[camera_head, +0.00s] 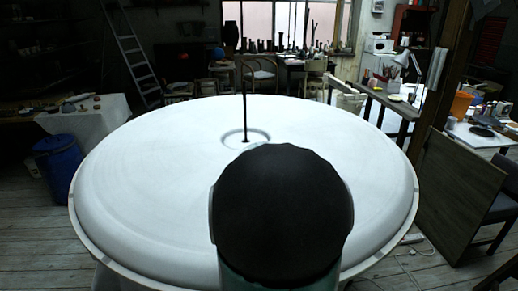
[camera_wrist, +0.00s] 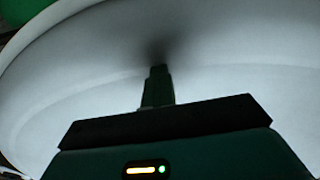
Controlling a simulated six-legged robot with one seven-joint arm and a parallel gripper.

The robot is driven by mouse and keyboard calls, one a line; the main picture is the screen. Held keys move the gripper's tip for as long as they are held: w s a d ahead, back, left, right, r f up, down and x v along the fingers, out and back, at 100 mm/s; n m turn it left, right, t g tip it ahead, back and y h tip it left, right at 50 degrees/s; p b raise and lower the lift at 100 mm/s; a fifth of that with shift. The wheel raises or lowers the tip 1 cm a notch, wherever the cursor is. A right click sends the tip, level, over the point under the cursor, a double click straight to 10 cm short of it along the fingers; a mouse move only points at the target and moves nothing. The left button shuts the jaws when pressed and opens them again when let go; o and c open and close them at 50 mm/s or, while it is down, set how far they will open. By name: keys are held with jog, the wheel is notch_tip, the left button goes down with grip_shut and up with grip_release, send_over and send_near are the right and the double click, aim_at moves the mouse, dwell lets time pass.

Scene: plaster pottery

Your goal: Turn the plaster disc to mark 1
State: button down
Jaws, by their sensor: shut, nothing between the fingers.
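The white plaster disc (camera_head: 140,180) is large and round, with a raised rounded rim, and fills the middle of the head view. A thin dark rod (camera_head: 244,100) stands upright at its centre in a small round recess. In the wrist view the disc's pale surface (camera_wrist: 70,70) spreads behind my gripper (camera_wrist: 157,70). The gripper's fingers are together, with nothing seen between them. A dark shadow lies on the disc just past the fingertips; they are close to it, but I cannot tell if they touch. My arm's black part hides the disc's near side. I cannot make out any numbered mark.
A blue barrel (camera_head: 57,160) stands left of the disc and a brown board (camera_head: 462,195) leans at the right. A ladder (camera_head: 132,55) and cluttered worktables are behind. Cables (camera_head: 405,262) lie on the plank floor at right.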

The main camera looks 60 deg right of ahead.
jog(key=shift+s+d+f, duration=0.15)
jog(key=shift+s+d, duration=1.25)
jog(key=shift+s, duration=0.25)
jog(key=shift+s+d+f, duration=0.15)
jog(key=shift+s+d, duration=1.25)
jog(key=shift+s, duration=0.25)
jog(key=shift+w+a, duration=0.1)
